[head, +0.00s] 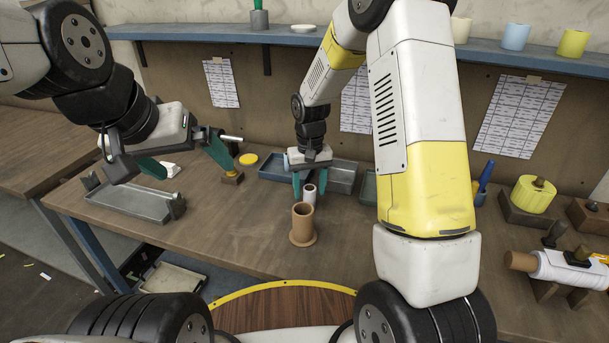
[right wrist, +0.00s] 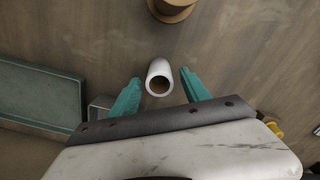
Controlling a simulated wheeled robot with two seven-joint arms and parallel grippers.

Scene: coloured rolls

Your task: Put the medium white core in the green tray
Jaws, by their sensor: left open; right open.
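A white core (head: 309,194) stands upright on the bench behind a brown flanged core. It also shows in the right wrist view (right wrist: 159,78), hollow and between the teal fingers. My right gripper (head: 310,181) points down over it, open, with one finger on each side and a gap visible. The green tray (head: 368,188) is to the right of the white core, mostly hidden behind my right arm. Its corner shows at the left of the right wrist view (right wrist: 45,70). My left gripper (head: 185,160) is open and empty above the bench's left part.
The brown core (head: 302,228) stands close in front of the white core. A grey tray (head: 342,178) and a bluish tray (head: 270,168) lie behind. A long grey holder (head: 130,203) is at left. A yellow roll (head: 533,195) and a white roll on a stand (head: 565,268) are at right.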

